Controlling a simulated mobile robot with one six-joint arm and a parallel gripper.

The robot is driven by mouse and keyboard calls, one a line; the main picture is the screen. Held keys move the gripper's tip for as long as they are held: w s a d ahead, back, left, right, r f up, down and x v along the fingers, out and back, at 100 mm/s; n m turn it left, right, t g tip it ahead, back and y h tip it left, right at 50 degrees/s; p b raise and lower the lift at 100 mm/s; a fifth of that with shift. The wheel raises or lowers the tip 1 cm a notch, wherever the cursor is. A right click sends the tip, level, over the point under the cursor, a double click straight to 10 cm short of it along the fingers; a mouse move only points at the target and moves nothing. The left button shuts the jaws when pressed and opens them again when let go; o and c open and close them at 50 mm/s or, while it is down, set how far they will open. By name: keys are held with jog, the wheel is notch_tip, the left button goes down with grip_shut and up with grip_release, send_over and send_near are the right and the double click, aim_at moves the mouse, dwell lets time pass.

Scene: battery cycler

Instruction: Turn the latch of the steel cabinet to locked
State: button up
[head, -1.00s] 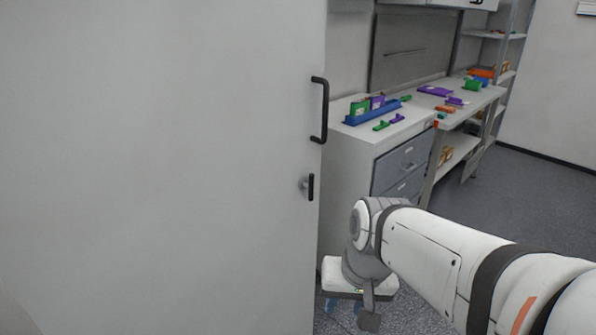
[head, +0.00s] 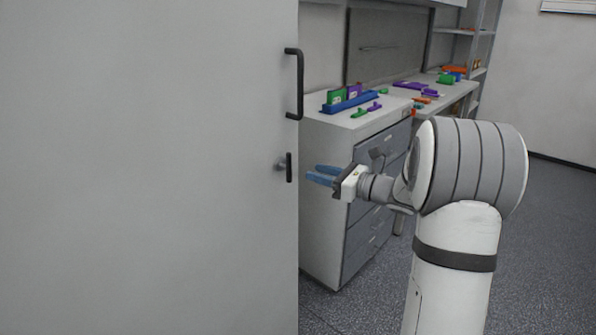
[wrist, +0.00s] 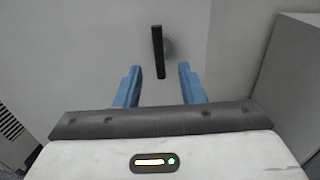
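The steel cabinet's pale grey door (head: 140,170) fills the left of the head view. Its latch (head: 289,167) is a short black lever on a round metal boss, standing upright below the long black handle. In the wrist view the latch (wrist: 158,52) is near upright, ahead of the fingertips and between their lines. My gripper (head: 318,175) is just right of the latch, its blue fingers pointing at the door. In the wrist view my gripper (wrist: 160,80) is open, with nothing clearly between the fingers; whether the lever's lower end reaches between the tips is hard to tell.
The black door handle (head: 297,84) sticks out above the latch. A drawer unit (head: 345,215) with a blue rack (head: 352,102) and small coloured parts on top stands behind my gripper. Grey floor (head: 545,230) is clear on the right.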

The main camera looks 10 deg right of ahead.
jog(key=x, duration=0.7)
jog(key=shift+a, duration=0.15)
jog(key=shift+c, duration=0.3)
grip_shut()
